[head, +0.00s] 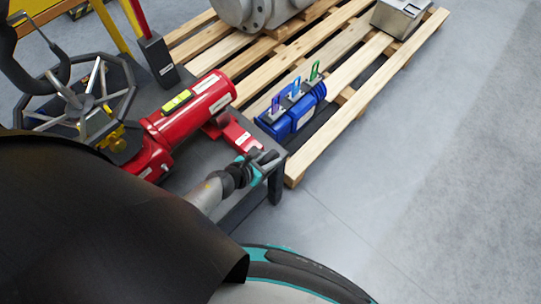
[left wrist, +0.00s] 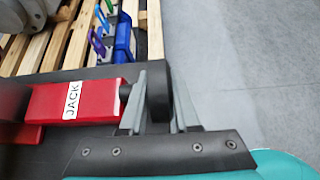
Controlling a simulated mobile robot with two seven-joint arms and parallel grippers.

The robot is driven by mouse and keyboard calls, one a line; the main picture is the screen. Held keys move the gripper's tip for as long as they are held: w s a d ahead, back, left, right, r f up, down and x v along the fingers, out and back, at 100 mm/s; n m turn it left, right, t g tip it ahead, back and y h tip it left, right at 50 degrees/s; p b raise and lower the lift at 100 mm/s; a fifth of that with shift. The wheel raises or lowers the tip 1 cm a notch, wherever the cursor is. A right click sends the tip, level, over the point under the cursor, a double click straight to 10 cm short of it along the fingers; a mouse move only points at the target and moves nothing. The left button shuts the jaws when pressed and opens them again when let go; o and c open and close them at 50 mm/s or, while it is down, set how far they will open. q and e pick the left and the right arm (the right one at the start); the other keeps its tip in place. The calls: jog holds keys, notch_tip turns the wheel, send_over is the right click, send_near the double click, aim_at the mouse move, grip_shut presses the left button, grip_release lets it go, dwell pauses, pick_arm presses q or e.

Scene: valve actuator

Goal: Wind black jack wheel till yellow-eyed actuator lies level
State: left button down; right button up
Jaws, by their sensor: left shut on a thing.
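The red actuator (head: 200,105) lies on a dark bench, with a yellow spirit level (head: 176,101) on top. The bubble is too small to read, so I cannot tell whether the actuator is level. The red jack (head: 236,132) sits by its right end; its "JACK" label shows in the left wrist view (left wrist: 75,103). The black jack wheel (left wrist: 158,92) is at the jack's right end. My left gripper (head: 265,160) is shut on this wheel, with a finger on either side in the left wrist view (left wrist: 160,108). My right gripper is not in view.
An octagonal dark handwheel (head: 80,97) stands at the actuator's left end. Grey floor (head: 420,200) is clear on the right.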

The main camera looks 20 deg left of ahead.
pick_arm(q)
jog(key=shift+s+d+f, duration=0.1)
jog(key=shift+s+d, duration=0.05)
jog(key=shift+d, duration=0.05)
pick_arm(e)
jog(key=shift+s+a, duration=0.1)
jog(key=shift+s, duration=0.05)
pick_arm(q)
jog(key=c, duration=1)
grip_release()
jog(key=o, duration=0.3)
jog(key=shift+a, duration=0.1)
jog(key=shift+o, duration=0.3)
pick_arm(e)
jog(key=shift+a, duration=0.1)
pick_arm(q)
jog(key=shift+a, duration=0.1)
jog(key=p+v, duration=0.4)
jog(key=v, duration=1.1)
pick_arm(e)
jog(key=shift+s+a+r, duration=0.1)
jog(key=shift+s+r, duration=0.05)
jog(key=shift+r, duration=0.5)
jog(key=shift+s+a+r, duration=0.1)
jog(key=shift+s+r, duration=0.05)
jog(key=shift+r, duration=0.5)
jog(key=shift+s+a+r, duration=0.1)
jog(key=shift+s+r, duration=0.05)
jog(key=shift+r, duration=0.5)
